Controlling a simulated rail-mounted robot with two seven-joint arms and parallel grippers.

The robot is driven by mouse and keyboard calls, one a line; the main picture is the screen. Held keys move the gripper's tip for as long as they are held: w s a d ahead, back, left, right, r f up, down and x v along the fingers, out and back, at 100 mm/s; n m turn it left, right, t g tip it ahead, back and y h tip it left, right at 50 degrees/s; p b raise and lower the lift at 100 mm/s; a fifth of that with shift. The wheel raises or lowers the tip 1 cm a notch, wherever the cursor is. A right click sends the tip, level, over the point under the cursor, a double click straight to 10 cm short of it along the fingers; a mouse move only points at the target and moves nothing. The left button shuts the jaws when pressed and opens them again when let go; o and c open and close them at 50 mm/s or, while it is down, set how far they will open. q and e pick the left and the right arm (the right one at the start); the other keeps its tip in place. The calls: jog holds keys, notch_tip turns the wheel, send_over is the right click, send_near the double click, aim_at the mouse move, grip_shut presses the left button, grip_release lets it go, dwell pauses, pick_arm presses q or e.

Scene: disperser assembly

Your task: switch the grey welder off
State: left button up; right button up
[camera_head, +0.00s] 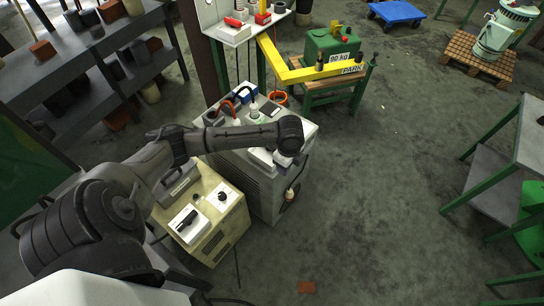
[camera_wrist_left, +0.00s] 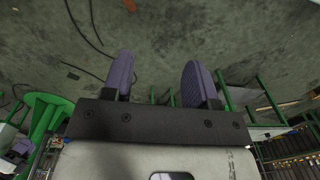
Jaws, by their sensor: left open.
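A grey cabinet (camera_head: 262,189), which looks like the grey welder, stands in the middle of the head view with several small things on its top. A cable with a wooden-looking handle (camera_head: 290,193) hangs at its right side. I cannot make out its power switch. My left arm reaches across from the left, and its wrist is over the cabinet's right front part. In the left wrist view my left gripper (camera_wrist_left: 158,78) is open, its two purple fingers apart with nothing between them. Its fingertips cannot be made out in the head view.
A beige box (camera_head: 224,233) with a black knob and a white switch panel stands in front left of the cabinet. A yellow arm marked PARK (camera_head: 300,75) and a green 90 kg block (camera_head: 331,44) are behind. Floor right of the cabinet (camera_head: 385,180) is mostly clear.

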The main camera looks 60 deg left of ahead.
pick_arm(q)
jog(key=w+a+r+b, duration=0.1)
jog(key=w+a+b, duration=0.2)
jog(key=a+b, duration=1.05)
jog(key=a+f, duration=0.1)
jog(key=f, duration=0.2)
jog(key=a+f, duration=0.1)
jog(key=f, duration=0.3)
jog(key=a+f, duration=0.1)
jog(key=f, duration=0.3)
jog(key=shift+a+f+p, duration=0.15)
jog(key=shift+a+p, duration=0.15)
jog(key=shift+p, duration=0.1)
jog(key=shift+f, duration=0.6)
pick_arm(e)
notch_tip(320, 180, down, 16)
jog(key=shift+s+d+r, duration=0.2)
jog(key=shift+s, duration=0.1)
pick_arm(q)
jog(key=shift+c, duration=0.2)
